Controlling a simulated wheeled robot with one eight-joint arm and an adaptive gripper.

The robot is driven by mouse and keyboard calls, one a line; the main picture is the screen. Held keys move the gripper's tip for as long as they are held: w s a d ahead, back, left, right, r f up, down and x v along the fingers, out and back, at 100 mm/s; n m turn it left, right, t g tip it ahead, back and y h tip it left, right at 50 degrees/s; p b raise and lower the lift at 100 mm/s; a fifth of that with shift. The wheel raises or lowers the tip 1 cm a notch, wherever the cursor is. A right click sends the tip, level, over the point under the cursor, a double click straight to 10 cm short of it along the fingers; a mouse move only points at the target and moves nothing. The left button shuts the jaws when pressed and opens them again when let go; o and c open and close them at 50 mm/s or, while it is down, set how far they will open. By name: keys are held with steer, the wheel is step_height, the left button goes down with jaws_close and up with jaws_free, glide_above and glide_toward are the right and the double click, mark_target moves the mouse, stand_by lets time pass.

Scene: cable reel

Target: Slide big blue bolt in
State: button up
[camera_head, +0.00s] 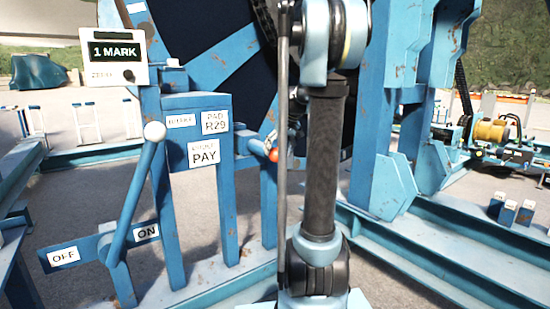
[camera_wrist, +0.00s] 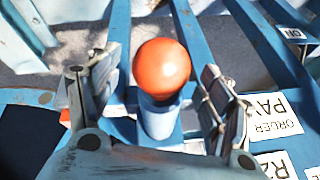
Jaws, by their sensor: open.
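The blue bolt (camera_wrist: 159,117) has a round orange knob (camera_wrist: 162,68) and shows in the wrist view between the fingers of my gripper (camera_wrist: 155,100). The fingers are open, one on each side of the bolt, with a visible gap to the knob. In the head view the orange knob (camera_head: 273,155) shows at the blue frame, just left of my arm. My gripper is mostly hidden behind my arm there. How far the bolt sits in its seat cannot be told.
A blue post carries a "1 MARK" display (camera_head: 116,50). A lever with a white ball (camera_head: 155,131) stands by the ON and OFF plates. Signs with "PAY" (camera_head: 204,153) and "R29" are beside the bolt. The large reel (camera_head: 205,45) and blue beams stand close behind.

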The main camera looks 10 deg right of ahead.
mark_target(262, 149)
steer(key=shift+x, duration=1.55)
steer(key=c, duration=1.5)
steer(key=w+a, duration=0.1)
steer(key=w, duration=0.2)
steer(key=w+a, duration=0.2)
steer(key=w, duration=0.1)
steer(key=w+a, duration=0.1)
steer(key=w, duration=0.2)
steer(key=shift+w+a+r, duration=0.1)
steer(key=shift+w+a, duration=0.25)
steer(key=shift+w, duration=0.05)
steer(key=o, duration=1.5)
steer(key=shift+w, duration=0.1)
